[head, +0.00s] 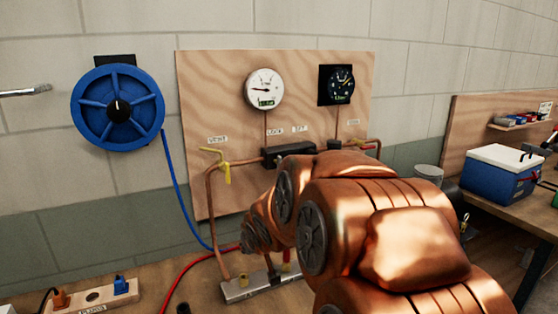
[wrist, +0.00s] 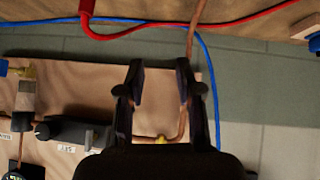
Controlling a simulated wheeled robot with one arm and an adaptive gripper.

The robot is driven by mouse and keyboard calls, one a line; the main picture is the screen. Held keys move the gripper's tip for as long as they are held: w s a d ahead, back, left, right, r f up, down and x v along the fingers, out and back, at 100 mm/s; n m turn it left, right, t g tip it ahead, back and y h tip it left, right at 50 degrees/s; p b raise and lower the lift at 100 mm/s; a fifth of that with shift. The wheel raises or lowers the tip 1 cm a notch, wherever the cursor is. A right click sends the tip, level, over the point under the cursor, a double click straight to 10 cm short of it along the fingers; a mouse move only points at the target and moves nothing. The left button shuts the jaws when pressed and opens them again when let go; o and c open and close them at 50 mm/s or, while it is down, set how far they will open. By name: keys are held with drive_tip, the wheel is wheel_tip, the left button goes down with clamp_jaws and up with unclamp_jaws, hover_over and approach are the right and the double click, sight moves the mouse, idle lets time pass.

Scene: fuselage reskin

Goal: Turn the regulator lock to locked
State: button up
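The dark regulator block (head: 288,154) is on the wooden panel below the gauges, with a LOCK label (head: 275,132) and a SET label (head: 300,129) above it. In the wrist view, which is turned over, the block (wrist: 85,132) is at the lower left, with a dark rounded part (wrist: 42,131) at its end; I cannot tell the lock's position. My gripper (wrist: 160,65) is open and empty, to the right of the block in that view. My copper arm hides the gripper in the head view.
A yellow vent handle (head: 226,171) and copper pipe (head: 212,195) are left of the block. A white gauge (head: 264,88) and black gauge (head: 336,85) are above. A blue wheel (head: 118,108) hangs at left. A red hose (head: 188,276) runs below.

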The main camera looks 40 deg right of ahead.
drive_tip(key=w+d+r+t+h+p, duration=0.1)
drive_tip(key=w+d+r+t, duration=0.35)
drive_tip(key=d, duration=0.55)
drive_tip(key=t+p, duration=0.1)
drive_tip(key=t, duration=0.4)
approach(279, 163)
drive_tip(key=w, duration=0.3)
drive_tip(key=shift+h, duration=0.4)
drive_tip(key=shift+d+p+x, duration=0.25)
drive_tip(key=shift+p+x, duration=0.5)
drive_tip(key=shift+x, duration=1.2)
drive_tip(key=shift+d+p+x, duration=0.25)
drive_tip(key=shift+p+x, duration=0.45)
drive_tip(key=shift+x, duration=1.25)
drive_tip(key=shift+s+f, duration=0.15)
drive_tip(key=shift+f, duration=0.05)
drive_tip(key=shift+c, duration=0.2)
clamp_jaws()
